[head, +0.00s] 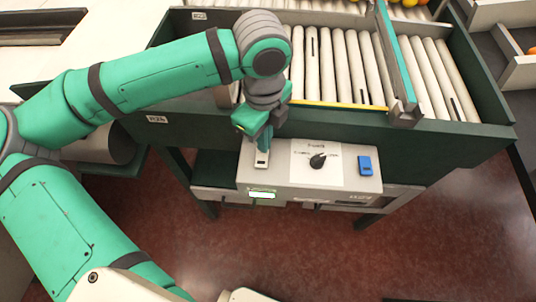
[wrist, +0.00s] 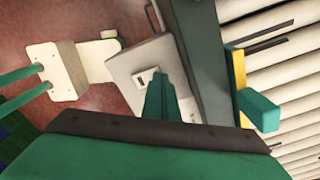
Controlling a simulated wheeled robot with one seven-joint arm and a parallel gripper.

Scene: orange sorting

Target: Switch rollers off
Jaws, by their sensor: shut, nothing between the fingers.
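A grey control box (head: 285,185) is fixed at the front of the roller table. On its top are a pale switch plate (head: 261,159) at the left, a black rotary knob (head: 317,160) on a white label in the middle, and a blue switch (head: 365,165) at the right. The label text is too small to read. My gripper (head: 264,145) is shut and empty, pointing down at the pale switch plate. In the wrist view the green fingers (wrist: 159,80) end beside the plate (wrist: 147,77). I cannot tell whether they touch it. The knob is hidden there.
The rollers (head: 330,65) lie behind a dark green table rim (head: 440,140) with a yellow strip (head: 340,105). A teal-topped divider (head: 393,50) crosses the rollers. Orange and yellow fruit (head: 408,4) shows at the far edge. Red floor (head: 300,250) is open in front.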

